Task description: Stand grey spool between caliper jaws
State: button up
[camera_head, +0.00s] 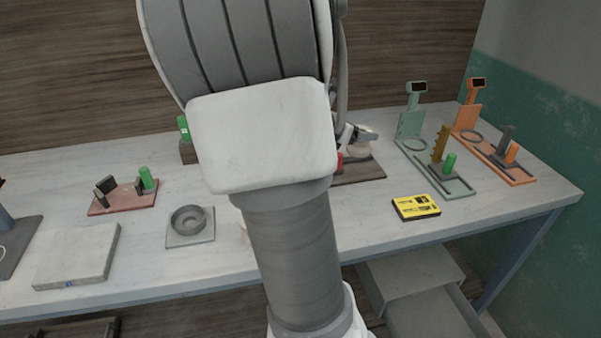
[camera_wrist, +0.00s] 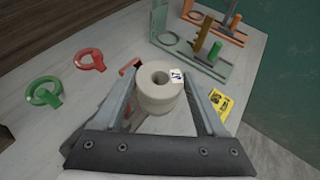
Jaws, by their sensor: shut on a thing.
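A pale grey spool (camera_wrist: 158,93) with a round central hole and a small printed label is between the two fingers of my gripper (camera_wrist: 160,78) in the wrist view. The fingers are shut on its sides, and its open end faces the camera. In the head view my arm hides most of the gripper. A green caliper-like stand (camera_head: 412,130) with a display, a mustard upright jaw (camera_head: 440,144) and a green cylinder (camera_head: 449,163) stands at the right. A similar orange stand (camera_head: 467,120) with a dark upright jaw is beside it. Both stands also show beyond the spool in the wrist view.
A yellow box (camera_head: 416,207) lies near the table's front edge. A red plate with small blocks (camera_head: 122,206), a grey round dish (camera_head: 188,220) and a pale slab (camera_head: 76,256) are at the left. Red (camera_wrist: 90,61) and green (camera_wrist: 44,93) rings lie left of the spool.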

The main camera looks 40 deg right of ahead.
jog(key=shift+w, duration=0.4)
jog(key=shift+w+a+f+b, duration=0.5)
jog(key=shift+w+a+f, duration=0.5)
jog(key=shift+w+f, duration=0.7)
jog(key=shift+w+a+f+b, duration=0.55)
jog(key=shift+w+a+f, duration=0.5)
jog(key=shift+w+f, duration=0.7)
jog(key=shift+w+a+f+b, duration=0.5)
jog(key=shift+w+a+f, duration=0.7)
jog(key=shift+f, duration=0.8)
jog(key=shift+w+d+f, duration=0.1)
jog(key=shift+w+d, duration=0.1)
jog(key=shift+f, duration=0.15)
jog(key=o, duration=1.6)
